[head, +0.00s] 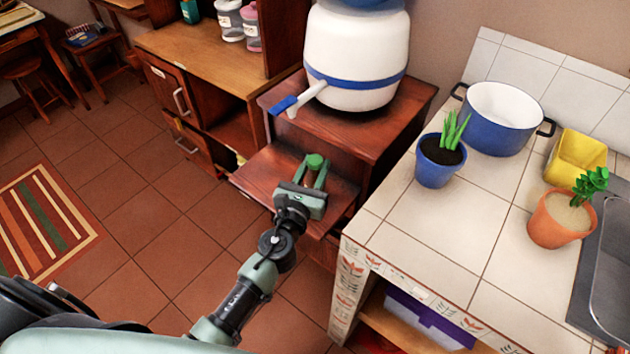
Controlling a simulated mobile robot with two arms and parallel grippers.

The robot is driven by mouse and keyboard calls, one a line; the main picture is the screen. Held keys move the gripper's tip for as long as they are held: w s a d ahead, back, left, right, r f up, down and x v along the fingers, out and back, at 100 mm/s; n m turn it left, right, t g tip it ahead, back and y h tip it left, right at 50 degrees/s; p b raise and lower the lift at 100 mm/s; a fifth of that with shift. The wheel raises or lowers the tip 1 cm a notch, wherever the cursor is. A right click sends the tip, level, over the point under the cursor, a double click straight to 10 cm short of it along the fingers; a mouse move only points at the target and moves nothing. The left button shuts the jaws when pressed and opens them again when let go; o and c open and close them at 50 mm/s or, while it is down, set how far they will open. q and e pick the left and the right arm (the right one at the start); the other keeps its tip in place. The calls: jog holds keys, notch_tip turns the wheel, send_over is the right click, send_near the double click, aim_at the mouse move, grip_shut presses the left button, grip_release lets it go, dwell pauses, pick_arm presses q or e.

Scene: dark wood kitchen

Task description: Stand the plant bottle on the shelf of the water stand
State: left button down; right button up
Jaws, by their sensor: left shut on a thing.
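My left gripper (315,172) is shut on the plant bottle (315,160). Only a small round green part of the bottle shows between the fingertips; the rest is hidden by the gripper. The water stand (408,118) is dark reddish wood, with a lower shelf (262,180) sticking out at its front. In the head view the gripper and bottle are over the right half of this shelf. I cannot tell whether the bottle touches the shelf. My right gripper is not in view.
A white water dispenser (358,50) with a blue-handled tap (284,104) stands on the stand top, above the shelf. The tiled counter (425,235) at the right holds a blue pot (500,125) and potted plants (440,165) (562,220). The shelf's left part is clear.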

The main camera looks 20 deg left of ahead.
aim_at(312, 183)
pick_arm(q)
notch_tip(312, 183, down, 3)
jog(key=shift+b, duration=0.75)
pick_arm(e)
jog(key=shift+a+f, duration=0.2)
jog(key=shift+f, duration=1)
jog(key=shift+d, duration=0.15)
pick_arm(q)
jog(key=shift+f, duration=0.15)
jog(key=c, duration=1)
grip_release()
jog(key=shift+c, duration=0.2)
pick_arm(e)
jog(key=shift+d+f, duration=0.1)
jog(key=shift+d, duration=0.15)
